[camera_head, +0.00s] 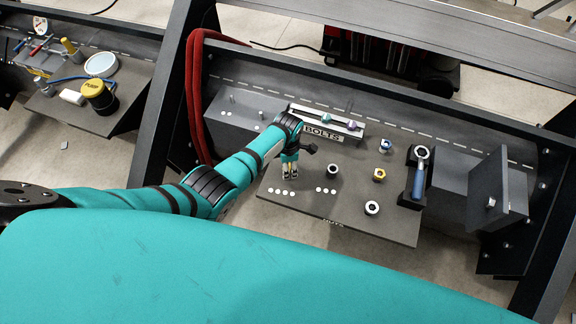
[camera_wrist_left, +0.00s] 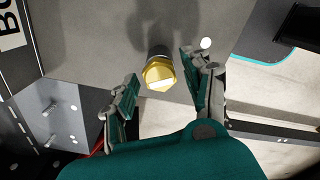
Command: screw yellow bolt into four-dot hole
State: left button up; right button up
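The yellow bolt (camera_wrist_left: 160,74) shows in the left wrist view, its gold hex head facing the camera and its shank against the grey plate. My left gripper (camera_wrist_left: 160,92) has its fingers on either side of the bolt, with a gap at each side. In the head view, my left gripper (camera_head: 289,173) points down over the plate, just behind the row of four white dots (camera_head: 281,191). The hole there is hidden by the gripper, and how deep the bolt sits cannot be told. My right gripper is not in view.
The grey plate (camera_head: 350,228) also carries a three-dot mark (camera_head: 326,191), a yellow nut (camera_head: 379,175), several other rings and a blue-handled wrench (camera_head: 419,172) in a black holder. A bolt rack (camera_head: 325,119) stands behind.

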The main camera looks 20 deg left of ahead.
pick_arm(q)
jog(key=c, duration=0.9)
jog(key=m, duration=0.4)
jog(key=shift+r, duration=0.1)
jog(key=m, duration=0.5)
jog(key=shift+m+p, duration=0.4)
jog(key=shift+m, duration=1.1)
jog(key=m, duration=0.2)
jog(key=shift+m, duration=0.4)
jog(key=m, duration=0.3)
jog(key=shift+m, duration=0.4)
jog(key=m, duration=0.5)
jog(key=shift+m, duration=0.3)
